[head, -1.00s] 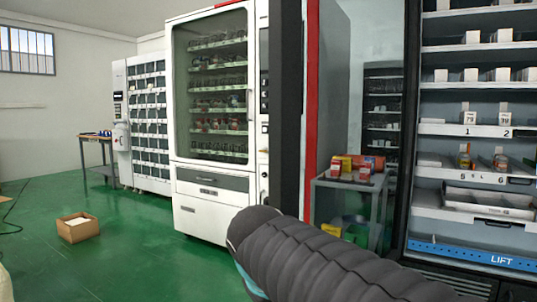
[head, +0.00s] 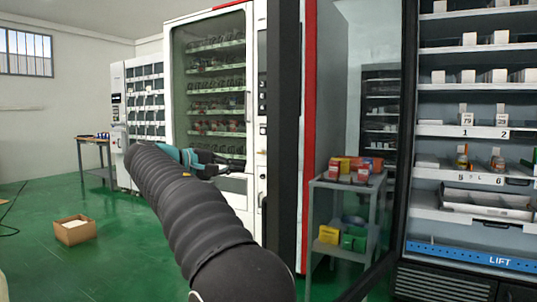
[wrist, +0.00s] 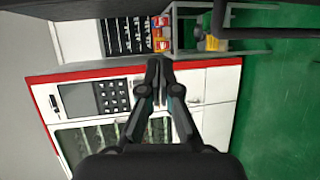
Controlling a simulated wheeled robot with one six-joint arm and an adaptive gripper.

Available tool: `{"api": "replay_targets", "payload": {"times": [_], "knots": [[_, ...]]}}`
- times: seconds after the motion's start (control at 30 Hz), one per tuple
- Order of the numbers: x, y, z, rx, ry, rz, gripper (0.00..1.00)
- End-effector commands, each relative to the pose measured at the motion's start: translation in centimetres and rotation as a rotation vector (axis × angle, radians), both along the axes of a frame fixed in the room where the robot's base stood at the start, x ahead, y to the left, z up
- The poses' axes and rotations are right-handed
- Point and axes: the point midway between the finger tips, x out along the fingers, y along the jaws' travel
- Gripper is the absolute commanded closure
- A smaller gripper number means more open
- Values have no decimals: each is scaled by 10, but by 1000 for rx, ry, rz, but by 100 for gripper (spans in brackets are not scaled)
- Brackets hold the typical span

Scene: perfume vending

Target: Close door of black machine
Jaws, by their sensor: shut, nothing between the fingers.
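The black machine (head: 447,278) stands at the right of the head view, with its lit shelves exposed. Its glass door (head: 340,90) stands open, swung out toward me and to the left. A dark upright frame (head: 285,130) appears to be the door's free edge. My gripper (head: 238,161) is left of that frame, in front of the white vending machine, and seems apart from the door. In the wrist view my gripper (wrist: 158,72) has its fingertips together with nothing between them. I cannot clearly make out the door in the wrist view.
A white vending machine (head: 179,100) with a red edge stands behind my gripper. A grey cart (head: 318,205) with several small boxes shows through the glass. A cardboard box (head: 74,232) lies on the green floor at left, with open floor around it.

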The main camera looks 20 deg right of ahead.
Motion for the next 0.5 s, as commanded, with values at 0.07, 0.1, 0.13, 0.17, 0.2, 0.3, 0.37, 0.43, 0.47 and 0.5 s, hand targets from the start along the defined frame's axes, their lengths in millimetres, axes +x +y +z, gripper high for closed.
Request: {"api": "replay_targets", "payload": {"times": [0.07, 0.1, 0.13, 0.17, 0.2, 0.3, 0.37, 0.43, 0.47, 0.5], "knots": [[7, 8, 12, -60, -29, -37, 100], [8, 11, 17, -85, -43, -53, 100], [9, 12, 21, -103, -50, -66, 100], [9, 14, 24, -116, -59, -75, 100], [9, 16, 27, -130, -66, -88, 100], [9, 18, 32, -154, -81, -106, 100], [9, 17, 34, -162, -84, -112, 100], [10, 12, 34, -164, -86, -115, 100], [10, 9, 34, -164, -86, -116, 100], [10, 4, 34, -164, -86, -116, 100]]}}
